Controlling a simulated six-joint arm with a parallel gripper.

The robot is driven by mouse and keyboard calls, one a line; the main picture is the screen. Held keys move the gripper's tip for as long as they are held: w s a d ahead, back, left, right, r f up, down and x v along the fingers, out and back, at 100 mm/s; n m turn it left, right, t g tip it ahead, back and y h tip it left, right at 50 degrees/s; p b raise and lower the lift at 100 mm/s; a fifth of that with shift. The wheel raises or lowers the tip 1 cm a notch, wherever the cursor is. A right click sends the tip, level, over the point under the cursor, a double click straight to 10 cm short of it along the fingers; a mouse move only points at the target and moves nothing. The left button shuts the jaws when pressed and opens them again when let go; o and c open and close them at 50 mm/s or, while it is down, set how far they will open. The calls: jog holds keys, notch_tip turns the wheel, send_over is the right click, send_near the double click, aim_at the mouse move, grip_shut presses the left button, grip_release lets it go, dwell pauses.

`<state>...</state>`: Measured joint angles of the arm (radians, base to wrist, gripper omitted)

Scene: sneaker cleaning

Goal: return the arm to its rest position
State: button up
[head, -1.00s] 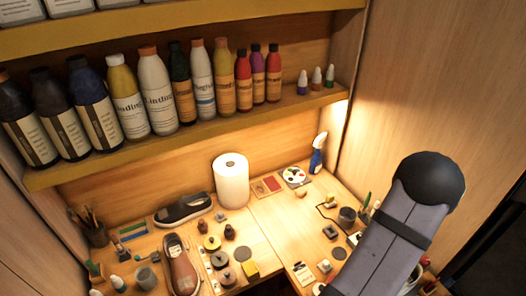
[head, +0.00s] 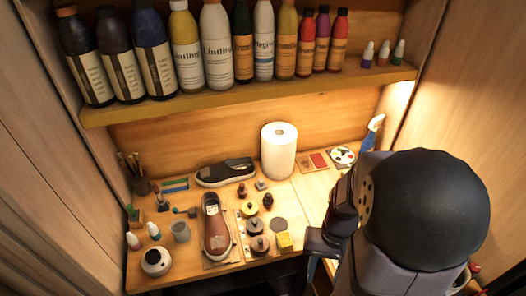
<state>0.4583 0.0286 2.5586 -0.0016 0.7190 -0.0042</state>
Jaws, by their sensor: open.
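My arm fills the right of the head view, with a large round dark joint in front and a grey link below it. My gripper (head: 318,250) shows as a dark shape left of the joint, over the front edge of the workbench (head: 190,268). It is open, with nothing seen between its fingers. Part of it is hidden by my own arm. A brown sneaker (head: 215,228) lies on a mat to its left, and a dark slip-on shoe (head: 226,172) lies farther back; the gripper is apart from both.
A paper towel roll (head: 278,152) stands at the back. A shelf (head: 250,98) with several bottles runs above. A blue spray bottle (head: 373,130) stands behind my arm, which hides the bench's right side.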

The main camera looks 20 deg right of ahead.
jog(key=w+a+n+t+b, duration=0.1)
jog(key=w+a+n, duration=0.3)
jog(key=a, duration=0.4)
jog(key=shift+w+a+n+t+h+b, duration=0.2)
jog(key=shift+w+n+t+h+b, duration=0.15)
jog(key=shift+n+b, duration=0.4)
